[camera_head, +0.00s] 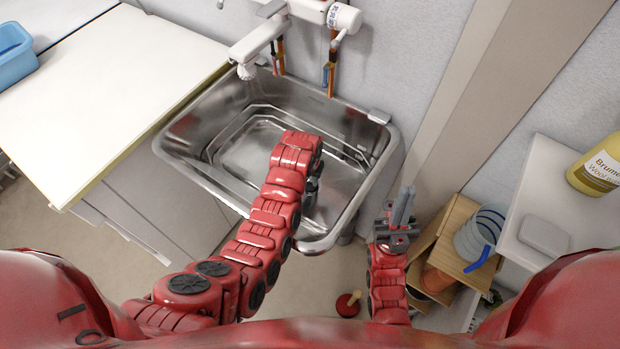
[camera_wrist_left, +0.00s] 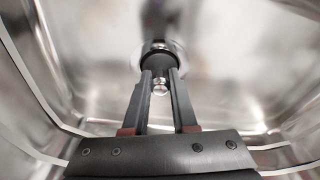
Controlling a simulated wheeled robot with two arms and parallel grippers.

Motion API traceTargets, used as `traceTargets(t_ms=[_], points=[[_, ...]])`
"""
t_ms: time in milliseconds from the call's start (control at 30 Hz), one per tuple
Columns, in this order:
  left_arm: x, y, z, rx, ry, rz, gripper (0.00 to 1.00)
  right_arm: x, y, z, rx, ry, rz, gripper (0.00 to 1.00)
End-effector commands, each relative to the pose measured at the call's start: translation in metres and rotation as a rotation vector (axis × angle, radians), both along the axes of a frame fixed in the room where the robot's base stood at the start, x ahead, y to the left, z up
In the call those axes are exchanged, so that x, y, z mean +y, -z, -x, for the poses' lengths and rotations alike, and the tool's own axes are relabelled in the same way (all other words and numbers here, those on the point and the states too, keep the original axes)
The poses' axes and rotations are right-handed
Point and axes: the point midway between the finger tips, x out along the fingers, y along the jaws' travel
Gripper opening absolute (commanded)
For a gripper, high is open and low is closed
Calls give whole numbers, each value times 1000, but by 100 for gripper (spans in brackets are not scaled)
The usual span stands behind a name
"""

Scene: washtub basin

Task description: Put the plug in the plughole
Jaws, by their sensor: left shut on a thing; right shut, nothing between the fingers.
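The basin (camera_head: 172,142) is a steel sink. My left arm reaches into it, and its gripper (camera_head: 313,186) is mostly hidden behind the arm in the head view. In the left wrist view my left gripper (camera_wrist_left: 160,76) is shut on a dark plug (camera_wrist_left: 158,60) with a small silver end (camera_wrist_left: 160,88). The plug is in front of the round metal rim of the plughole (camera_wrist_left: 181,50). I cannot tell whether it is seated in the hole or just above it. My right gripper (camera_head: 403,206) is shut and empty, fingers up, outside the basin at its right.
A tap (camera_head: 258,42) overhangs the basin's back left. A white counter (camera_head: 100,85) is on the left with a blue tub (camera_head: 14,55). On the right are a wooden shelf (camera_head: 455,220), a coiled hose (camera_head: 482,232) and a yellow bottle (camera_head: 598,168). A red plunger (camera_head: 347,304) is on the floor.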

Motion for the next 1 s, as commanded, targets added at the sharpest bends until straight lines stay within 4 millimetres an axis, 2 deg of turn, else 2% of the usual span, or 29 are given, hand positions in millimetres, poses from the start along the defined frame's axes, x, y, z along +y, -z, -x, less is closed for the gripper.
traceTargets(t_ms=[33, 233, 600, 1000], points=[[0, 7, 4, 7, 1, -2, 0, 0, 3, 0, 0, 0, 0, 0], [0, 7, 5, 9, 1, -2, 0, 0, 2, 0, 0, 0, 0, 0], [0, -6, 4, 9, 1, -2, 0, 0, -5, 0, 0, 0, 0, 0], [0, -9, 3, 5, 1, -2, 0, 0, -5, 0, 0, 0, 0, 0]])
